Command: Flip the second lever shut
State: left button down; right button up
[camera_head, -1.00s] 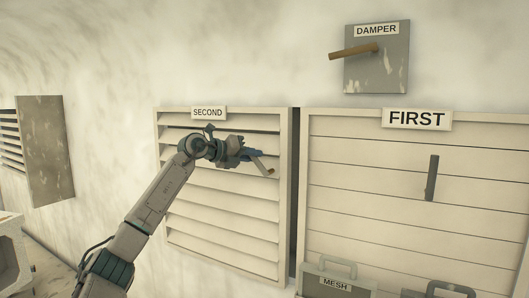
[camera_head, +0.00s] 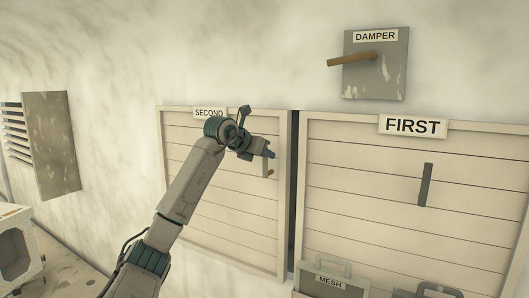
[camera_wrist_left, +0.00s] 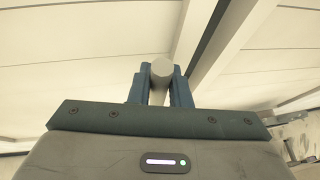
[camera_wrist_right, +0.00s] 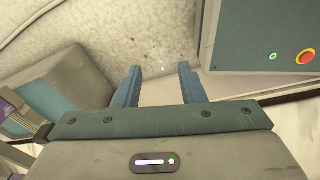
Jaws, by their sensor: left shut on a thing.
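The louvred shutter (camera_head: 215,235) under the SECOND sign (camera_head: 209,113) stands on the wall left of centre in the head view, its slats lying nearly flat. My left gripper (camera_head: 271,155) is at its upper right and shut on the second lever (camera_head: 267,169), which is mostly hidden by the gripper. A small brown end shows just below the fingers. In the left wrist view the lever's round pale end (camera_wrist_left: 160,69) sits between the two blue fingers. My right gripper (camera_wrist_right: 159,70) shows only in its own wrist view, open and empty.
The FIRST shutter (camera_head: 350,235) with an upright grey lever (camera_head: 426,185) is to the right. A DAMPER plate (camera_head: 390,82) with a brown handle is above. A MESH case (camera_head: 329,282) stands below. A grey box with a red button (camera_wrist_right: 260,40) is near my right gripper.

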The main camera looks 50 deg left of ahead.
pick_arm(q)
jog(key=shift+r, duration=0.15)
pick_arm(e)
jog(key=shift+w+r, duration=0.1)
jog(key=shift+w, duration=0.05)
pick_arm(q)
jog(key=c, duration=1.3)
grip_release()
jog(key=shift+d, duration=0.1)
jog(key=shift+c, duration=0.2)
jog(key=shift+w, duration=0.1)
pick_arm(e)
jog(key=shift+s+a, duration=0.35)
jog(key=shift+d, duration=0.1)
